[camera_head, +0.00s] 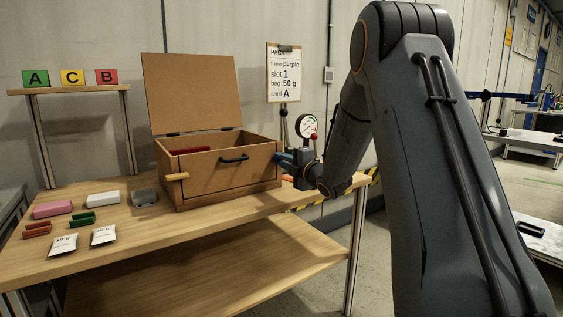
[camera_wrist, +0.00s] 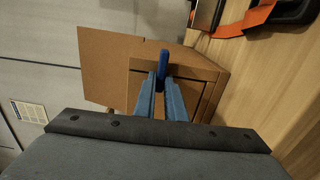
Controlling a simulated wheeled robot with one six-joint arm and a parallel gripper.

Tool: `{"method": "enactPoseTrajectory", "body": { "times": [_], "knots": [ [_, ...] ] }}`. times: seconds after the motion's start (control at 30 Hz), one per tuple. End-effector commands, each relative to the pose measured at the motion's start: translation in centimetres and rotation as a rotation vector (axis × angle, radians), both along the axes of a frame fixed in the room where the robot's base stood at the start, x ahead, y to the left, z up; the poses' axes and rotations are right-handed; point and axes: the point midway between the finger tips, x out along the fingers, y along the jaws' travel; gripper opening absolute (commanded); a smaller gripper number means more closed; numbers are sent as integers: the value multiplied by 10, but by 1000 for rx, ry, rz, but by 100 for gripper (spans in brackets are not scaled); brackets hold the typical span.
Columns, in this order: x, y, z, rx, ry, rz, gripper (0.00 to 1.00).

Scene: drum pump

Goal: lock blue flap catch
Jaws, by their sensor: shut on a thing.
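A brown wooden box (camera_head: 192,185) stands on the table with its lid (camera_head: 190,92) raised. Its front flap (camera_head: 222,172) is up and has a black handle (camera_head: 234,159). My gripper (camera_head: 281,160) is at the box's right side. In the wrist view, my gripper's blue fingers (camera_wrist: 161,88) are shut on a blue catch (camera_wrist: 163,58) at the box. In the head view the catch cannot be told apart from the blue fingers. A light wooden catch (camera_head: 177,177) juts out at the flap's left side.
On the table left of the box lie a pink block (camera_head: 52,209), a white block (camera_head: 103,198), a grey piece (camera_head: 144,197), red and green pieces and two labelled bags (camera_head: 63,244). A gauge (camera_head: 306,126) stands behind my gripper. A card board (camera_head: 283,75) hangs on the wall.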

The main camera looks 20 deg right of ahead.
Motion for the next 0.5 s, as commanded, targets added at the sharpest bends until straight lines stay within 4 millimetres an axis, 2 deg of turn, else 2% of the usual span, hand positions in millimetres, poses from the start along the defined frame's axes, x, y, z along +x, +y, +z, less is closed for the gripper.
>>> {"method": "enactPoseTrajectory", "body": {
  "times": [0.1, 0.13, 0.2, 0.5],
  "knots": [
    [0, 1, -2, -2, 3, 2, 0],
    [0, 1, -2, -2, 3, 2, 15],
    [0, 1, -2, -1, 2, 2, 27],
    [-1, 0, -1, 0, 1, 1, 29]
  ]
}}
